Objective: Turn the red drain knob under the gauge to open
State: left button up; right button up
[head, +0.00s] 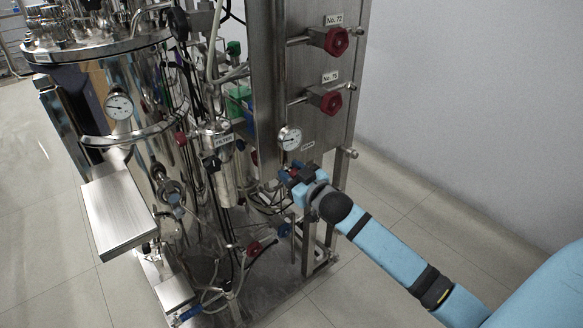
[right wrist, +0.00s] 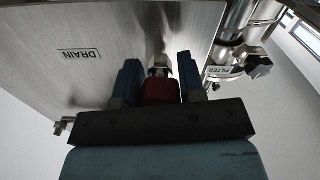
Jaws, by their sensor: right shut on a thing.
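The red drain knob (right wrist: 160,91) sits between the two blue fingers of my right gripper (right wrist: 158,80) in the right wrist view. The gripper is shut on it. A DRAIN label (right wrist: 80,54) is on the steel panel beside it. In the head view my right gripper (head: 292,177) is at the lower edge of the panel, just below the round gauge (head: 289,138). The knob is mostly hidden by the gripper there. How far the knob is turned cannot be told. My left gripper is not in view.
Two red knobs (head: 336,41) (head: 330,102), labelled No. 72 and apparently No. 75, stick out of the panel higher up. A steel vessel (head: 140,75) and a FILTER housing (head: 219,165) stand to the left. Floor at the right is clear.

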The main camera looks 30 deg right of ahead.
jog(key=n+p, duration=0.2)
jog(key=shift+r+n, duration=0.25)
jog(key=shift+n, duration=0.15)
jog(key=n+p, duration=0.2)
jog(key=n, duration=0.1)
jog(key=shift+n, duration=0.3)
jog(key=n+p, duration=0.1)
jog(key=n, duration=0.1)
jog(key=shift+f+n+p, duration=0.1)
jog(key=shift+n+p, duration=0.25)
jog(key=shift+n, duration=0.05)
jog(key=shift+n+p, duration=0.3)
jog(key=shift+n, duration=0.6)
jog(key=n, duration=0.3)
jog(key=shift+n+p, duration=0.3)
jog(key=shift+p, duration=0.1)
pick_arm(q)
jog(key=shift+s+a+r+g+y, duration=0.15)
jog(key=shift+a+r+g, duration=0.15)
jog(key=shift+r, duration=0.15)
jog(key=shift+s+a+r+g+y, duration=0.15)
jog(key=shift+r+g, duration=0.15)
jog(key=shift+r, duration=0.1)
pick_arm(e)
jog(key=n, duration=0.5)
pick_arm(q)
jog(key=shift+p, duration=0.3)
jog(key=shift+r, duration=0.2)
